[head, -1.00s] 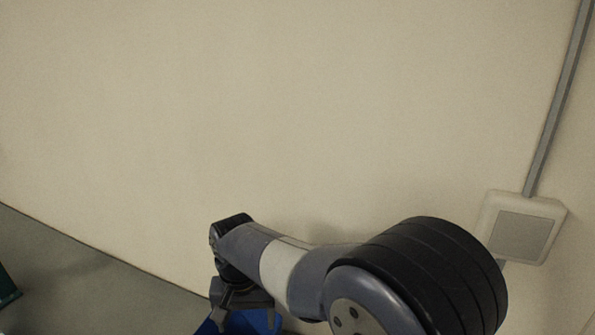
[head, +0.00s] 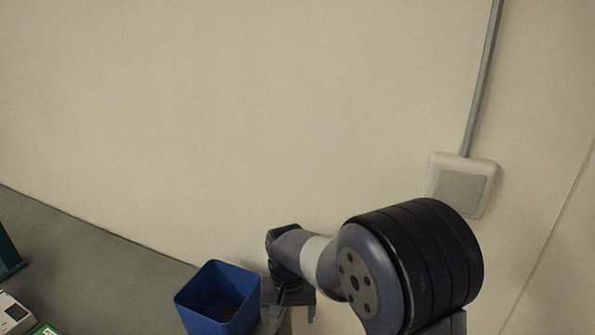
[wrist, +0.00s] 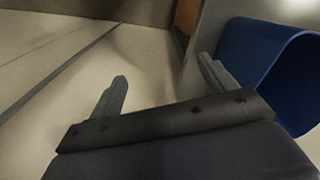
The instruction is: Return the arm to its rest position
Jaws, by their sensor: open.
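My arm reaches across the lower right of the head view, with my gripper (head: 290,298) at its far end, just right of a blue bin (head: 217,297). In the wrist view my gripper (wrist: 165,90) has its two fingers spread wide, with nothing between them. The blue bin (wrist: 262,60) shows there at the right, beside the right finger. I cannot tell whether they touch. The part of the bin seen in the head view looks empty, though its bottom is partly hidden.
A grey worktop (head: 90,250) runs along the beige wall (head: 240,120). A wall box (head: 462,188) with a grey conduit (head: 483,80) is at the right. A dark green object (head: 8,255) and a whitish device (head: 14,314) sit at the left edge.

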